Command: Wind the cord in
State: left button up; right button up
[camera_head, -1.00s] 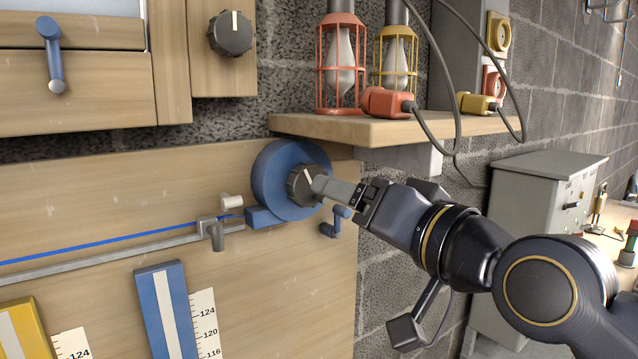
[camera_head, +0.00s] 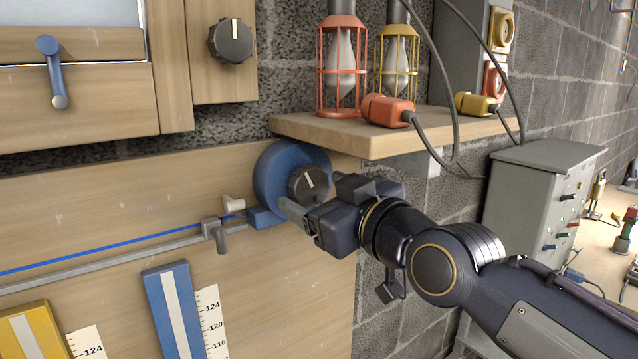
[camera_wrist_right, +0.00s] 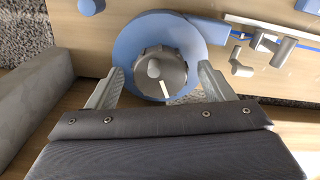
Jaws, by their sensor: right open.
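The blue reel (camera_head: 268,180) is mounted on the wooden board, with a dark ribbed knob (camera_head: 308,184) at its centre that has a white pointer line. The blue cord (camera_head: 120,241) runs left from the reel along the board above a grey conduit (camera_head: 110,262). My right gripper (camera_head: 300,210) is at the reel. In the right wrist view the open fingers (camera_wrist_right: 158,88) stand on either side of the knob (camera_wrist_right: 160,72), with gaps to it, and the blue reel (camera_wrist_right: 136,40) shows behind. My left gripper is not in view.
A wooden shelf (camera_head: 380,135) with a red caged lamp (camera_head: 341,65) and a yellow caged lamp (camera_head: 398,60) juts out just above my right gripper. A grey tap-like fitting (camera_head: 215,232) and a white peg (camera_head: 233,203) sit left of the reel. A grey cabinet (camera_head: 525,215) stands at right.

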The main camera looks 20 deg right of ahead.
jog(key=shift+w, duration=0.2)
jog(key=shift+c, duration=0.3)
jog(key=c, duration=0.9)
jog(key=shift+m, duration=1.1)
jog(key=m, duration=0.2)
jog(key=shift+a+m+b, duration=0.15)
jog(key=shift+m+b, duration=0.15)
jog(key=o, duration=1)
jog(key=shift+c, duration=0.2)
